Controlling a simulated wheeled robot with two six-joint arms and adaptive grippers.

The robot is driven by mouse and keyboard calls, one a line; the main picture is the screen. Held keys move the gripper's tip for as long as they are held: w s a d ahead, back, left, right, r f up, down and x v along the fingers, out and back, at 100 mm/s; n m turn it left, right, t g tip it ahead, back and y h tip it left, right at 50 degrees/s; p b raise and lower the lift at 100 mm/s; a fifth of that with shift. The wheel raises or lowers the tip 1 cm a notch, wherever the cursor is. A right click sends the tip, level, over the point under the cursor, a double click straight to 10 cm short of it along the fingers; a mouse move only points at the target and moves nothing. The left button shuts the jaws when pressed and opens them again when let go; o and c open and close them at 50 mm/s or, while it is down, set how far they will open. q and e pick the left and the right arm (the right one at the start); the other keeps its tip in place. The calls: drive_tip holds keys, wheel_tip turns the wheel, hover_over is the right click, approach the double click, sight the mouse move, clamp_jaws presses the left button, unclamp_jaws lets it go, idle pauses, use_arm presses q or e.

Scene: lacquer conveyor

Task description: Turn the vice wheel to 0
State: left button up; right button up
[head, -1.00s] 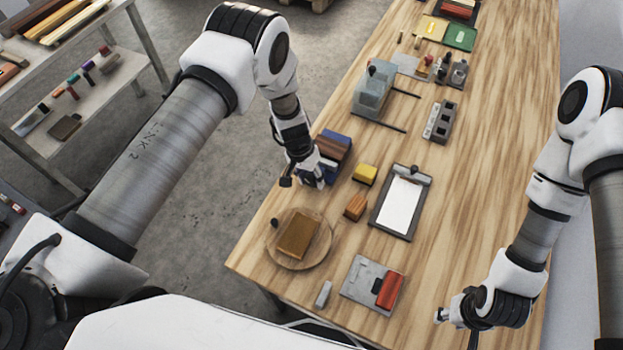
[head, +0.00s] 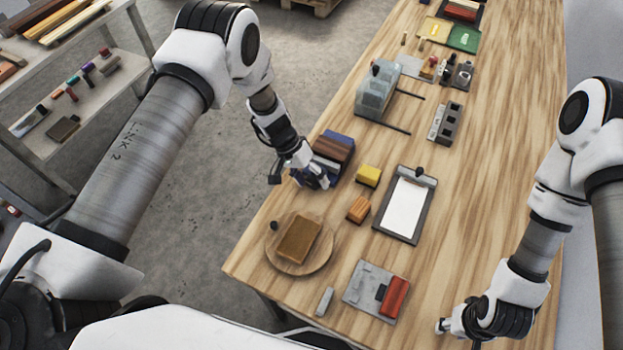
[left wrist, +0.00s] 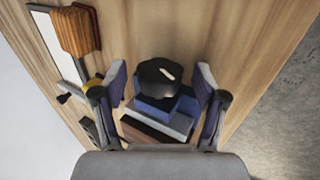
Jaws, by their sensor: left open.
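The vice (head: 341,139) has a blue body and a dark brown wooden block in it, at the left edge of the bench in the head view. In the left wrist view its wheel (left wrist: 150,77) is a black rounded knob with a short white mark, in front of the blue vice body (left wrist: 158,106). My left gripper (head: 322,184) is at the near end of the vice. In the left wrist view its open fingers (left wrist: 161,72) stand on either side of the wheel, with gaps. No number is legible. My right gripper (head: 441,326) is low over the bench's right side; its fingers are too small to judge.
A round board (head: 274,259) with a brown block (head: 299,240) lies near the vice. A yellow block (head: 368,176), an orange block (head: 358,209) and a clipboard (head: 405,207) are to its right. The bench's right side is mostly clear.

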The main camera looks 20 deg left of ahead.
use_arm(q)
drive_tip(key=v, duration=1.2)
drive_tip(key=shift+w+a+f, duration=0.1)
